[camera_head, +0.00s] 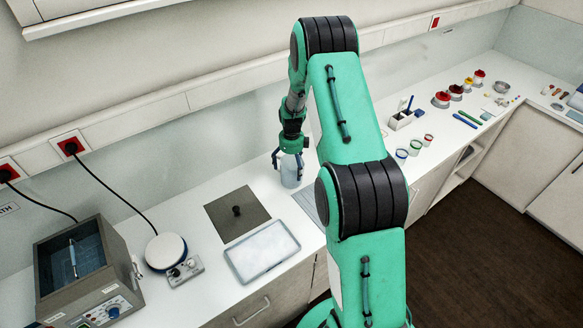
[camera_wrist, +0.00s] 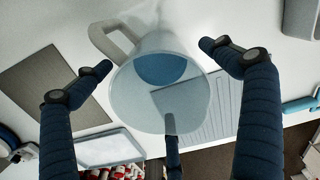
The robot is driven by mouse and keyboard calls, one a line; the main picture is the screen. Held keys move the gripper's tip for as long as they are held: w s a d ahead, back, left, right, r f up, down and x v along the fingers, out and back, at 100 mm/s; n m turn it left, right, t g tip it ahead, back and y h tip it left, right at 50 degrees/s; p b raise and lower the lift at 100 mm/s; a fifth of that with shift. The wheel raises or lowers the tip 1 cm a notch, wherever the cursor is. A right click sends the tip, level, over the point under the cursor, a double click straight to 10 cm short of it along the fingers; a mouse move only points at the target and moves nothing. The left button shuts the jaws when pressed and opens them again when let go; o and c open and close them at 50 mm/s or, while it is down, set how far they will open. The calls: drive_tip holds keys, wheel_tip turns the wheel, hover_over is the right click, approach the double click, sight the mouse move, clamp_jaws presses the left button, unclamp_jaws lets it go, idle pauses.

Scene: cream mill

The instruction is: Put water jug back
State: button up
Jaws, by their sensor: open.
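The water jug (camera_head: 291,172) stands upright on the white counter, below my gripper (camera_head: 290,160). In the wrist view the jug (camera_wrist: 150,105) is pale and translucent, with blue water inside and a handle at the upper left. My gripper (camera_wrist: 165,100) is open, its dark fingers spread around the jug, left, right and at the bottom of the picture. The side fingers stand apart from the jug's wall. The lower finger shows close to the jug's rim; I cannot tell whether it touches.
A grey ribbed mat (camera_wrist: 205,110) lies beside the jug. A dark square plate with a knob (camera_head: 237,213) and a white tray (camera_head: 262,251) lie to the left. A water bath (camera_head: 88,268) and a round stirrer (camera_head: 166,252) stand farther left. Small cups (camera_head: 402,156) stand to the right.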

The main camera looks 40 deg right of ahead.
wheel_tip(320, 180, up, 12)
drive_tip(key=shift+r+b, duration=0.15)
drive_tip(key=shift+b, duration=0.45)
idle(0.5)
